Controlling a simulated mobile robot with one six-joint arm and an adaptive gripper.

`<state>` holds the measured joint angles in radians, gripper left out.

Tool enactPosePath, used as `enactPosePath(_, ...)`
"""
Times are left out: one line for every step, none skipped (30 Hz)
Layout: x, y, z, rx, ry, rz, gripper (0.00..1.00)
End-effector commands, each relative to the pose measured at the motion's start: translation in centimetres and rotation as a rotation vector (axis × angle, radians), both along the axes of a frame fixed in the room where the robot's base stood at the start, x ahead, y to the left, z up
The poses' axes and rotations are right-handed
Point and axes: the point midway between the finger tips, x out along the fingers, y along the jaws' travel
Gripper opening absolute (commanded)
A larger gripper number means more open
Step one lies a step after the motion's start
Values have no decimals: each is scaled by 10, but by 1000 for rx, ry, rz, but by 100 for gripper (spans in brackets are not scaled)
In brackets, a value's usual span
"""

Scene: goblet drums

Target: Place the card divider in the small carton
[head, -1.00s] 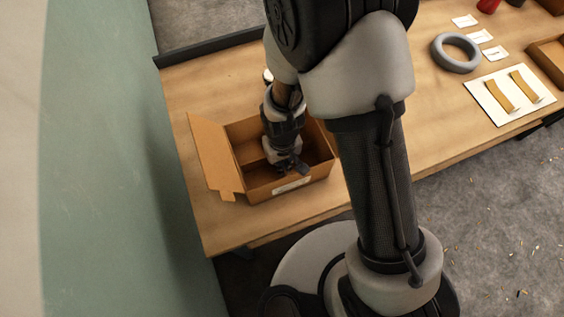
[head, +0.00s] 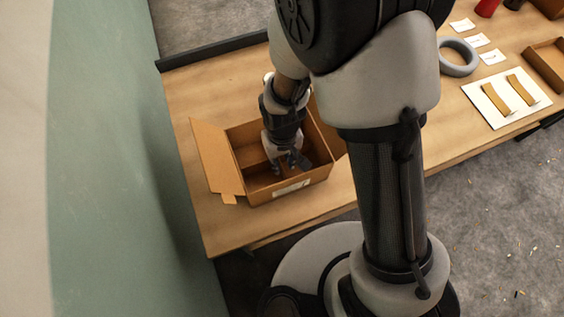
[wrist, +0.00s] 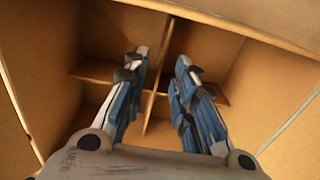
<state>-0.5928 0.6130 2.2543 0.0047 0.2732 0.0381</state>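The small carton (head: 292,190) stands open on the left part of the bench, its flaps folded out. The card divider (wrist: 158,95) is a brown cross of card panels. It stands inside the carton in the wrist view, its panels reaching towards the walls; whether it rests on the floor is hard to tell. My gripper (wrist: 160,62) points down into the carton, and it also shows in the head view (head: 290,168). Its fingers are apart, on either side of one divider panel, with a gap visible. The fingers hide parts of the divider.
A grey ring (head: 457,57) lies on the bench to the right, near several white cards (head: 480,40). A white board (head: 506,98) with two tan strips and an open brown tray (head: 547,62) are farther right. A dark ledge (head: 215,50) runs along the bench's end.

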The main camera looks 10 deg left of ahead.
Motion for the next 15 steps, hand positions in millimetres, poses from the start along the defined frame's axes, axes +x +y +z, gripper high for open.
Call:
enactPosePath(1,1,17,3,-4,0,25)
enactPosePath(1,0,24,3,-4,0,25)
enactPosePath(1,1,32,3,-4,0,25)
enactPosePath(1,1,38,2,-3,0,25)
enactPosePath(1,1,44,3,-4,0,25)
enactPosePath(1,0,50,2,-3,0,25)
enactPosePath(1,0,55,2,-3,0,25)
enactPosePath(1,0,59,2,-3,0,25)
enactPosePath(1,0,63,2,-3,0,25)
enactPosePath(0,0,66,1,-2,0,25)
enactPosePath(0,0,69,1,-2,0,25)
enactPosePath(0,0,71,1,-2,0,25)
enactPosePath(0,0,73,1,-1,0,25)
enactPosePath(0,0,74,1,-1,0,25)
enactPosePath(0,0,74,0,0,0,25)
